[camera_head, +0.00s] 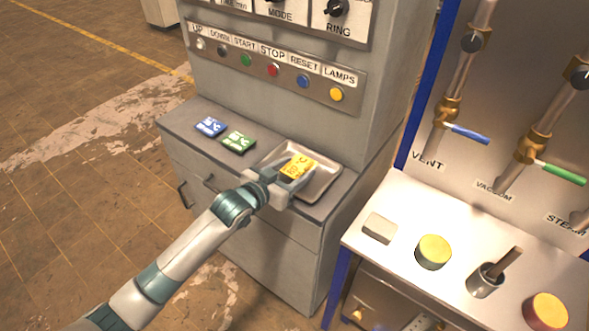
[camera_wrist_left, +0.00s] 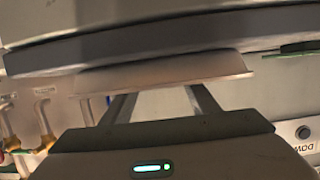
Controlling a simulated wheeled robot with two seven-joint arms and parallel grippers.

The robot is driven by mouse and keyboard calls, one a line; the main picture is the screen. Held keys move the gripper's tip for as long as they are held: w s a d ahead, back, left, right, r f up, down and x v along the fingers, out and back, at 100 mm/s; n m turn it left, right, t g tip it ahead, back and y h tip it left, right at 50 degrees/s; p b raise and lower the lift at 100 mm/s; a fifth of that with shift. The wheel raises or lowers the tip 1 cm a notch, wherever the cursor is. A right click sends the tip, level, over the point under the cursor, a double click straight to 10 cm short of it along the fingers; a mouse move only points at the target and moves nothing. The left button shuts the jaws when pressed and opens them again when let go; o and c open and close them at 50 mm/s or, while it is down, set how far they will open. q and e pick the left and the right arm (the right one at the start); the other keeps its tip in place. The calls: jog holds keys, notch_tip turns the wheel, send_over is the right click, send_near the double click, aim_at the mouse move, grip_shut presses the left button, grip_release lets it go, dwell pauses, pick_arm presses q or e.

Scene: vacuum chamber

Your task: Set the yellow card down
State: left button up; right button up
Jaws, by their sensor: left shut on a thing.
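The yellow card (camera_head: 299,166) is held in my left gripper (camera_head: 292,176), over the shallow metal tray (camera_head: 327,182) on the grey cabinet top. The gripper is shut on the card's near side. I cannot tell in the head view whether the card touches the tray floor. In the left wrist view, the gripper's two fingers (camera_wrist_left: 160,108) reach towards a pale flat edge; the yellow face of the card does not show there. My right gripper is in neither view.
A blue card (camera_head: 211,126) and a green card (camera_head: 238,141) lie left of the tray. The button panel (camera_head: 275,67) rises behind.

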pick_arm(q)
jog(key=shift+f, duration=0.3)
jog(key=shift+f, duration=0.3)
jog(key=shift+f, duration=0.1)
